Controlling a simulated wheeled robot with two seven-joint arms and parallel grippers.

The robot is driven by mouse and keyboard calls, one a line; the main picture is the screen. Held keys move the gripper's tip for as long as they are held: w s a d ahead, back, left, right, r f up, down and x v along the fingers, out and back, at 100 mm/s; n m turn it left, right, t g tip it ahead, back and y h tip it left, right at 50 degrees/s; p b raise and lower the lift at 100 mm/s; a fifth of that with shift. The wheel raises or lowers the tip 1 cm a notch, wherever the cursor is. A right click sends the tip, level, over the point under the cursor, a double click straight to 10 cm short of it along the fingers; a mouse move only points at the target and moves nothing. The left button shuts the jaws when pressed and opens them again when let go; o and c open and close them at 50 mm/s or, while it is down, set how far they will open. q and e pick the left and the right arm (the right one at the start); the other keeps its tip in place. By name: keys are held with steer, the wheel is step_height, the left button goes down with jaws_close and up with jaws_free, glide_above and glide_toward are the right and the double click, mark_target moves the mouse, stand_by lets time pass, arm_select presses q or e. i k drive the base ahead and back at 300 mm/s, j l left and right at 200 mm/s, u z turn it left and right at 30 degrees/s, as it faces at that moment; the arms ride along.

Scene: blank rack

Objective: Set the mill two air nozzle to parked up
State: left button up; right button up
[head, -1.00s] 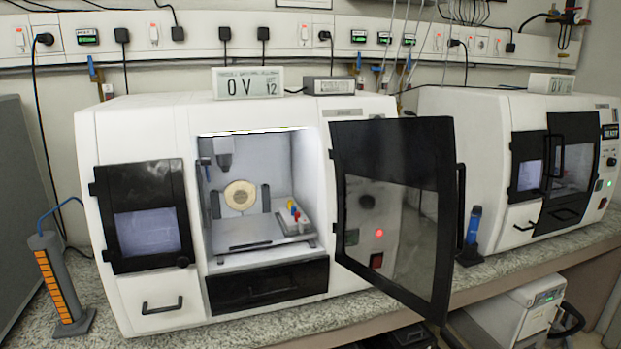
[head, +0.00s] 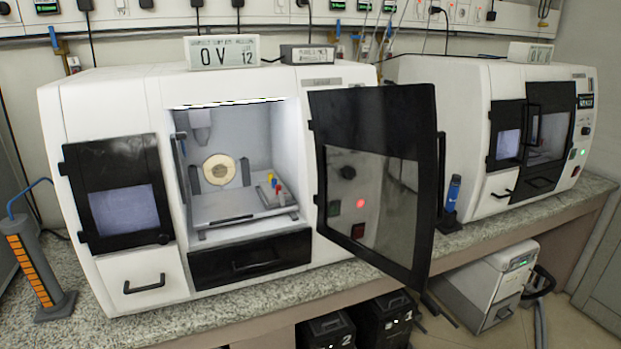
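A white milling machine (head: 70,125) stands on the left of the bench with its dark glass door (head: 425,130) swung open to the right. Inside are a spindle (head: 200,118), a round cream disc blank (head: 219,170) in a holder, and a small rack with red, yellow and blue pieces (head: 273,185). A slim dark part (head: 181,150) stands at the chamber's left side; I cannot tell whether it is the air nozzle. A second white mill (head: 470,110) stands on the right, door closed. I cannot read which is mill two. Neither gripper is in view.
A blue-topped tool (head: 453,190) stands in a dark holder between the mills. A grey post with orange slots (head: 35,270) stands at the left. Black bins marked 2 (head: 327,332) and 1 (head: 385,318) and a white unit (head: 490,285) sit below the granite bench (head: 250,315).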

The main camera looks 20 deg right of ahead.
mark_target(180, 136)
steer(key=i+l+u, duration=0.15)
steer(key=l+u, duration=0.3)
steer(key=l, duration=0.25)
steer(key=l+u, duration=0.45)
steer(key=l, duration=0.25)
steer(key=l+u, duration=0.1)
steer(key=l, duration=1.35)
steer(key=k, duration=0.05)
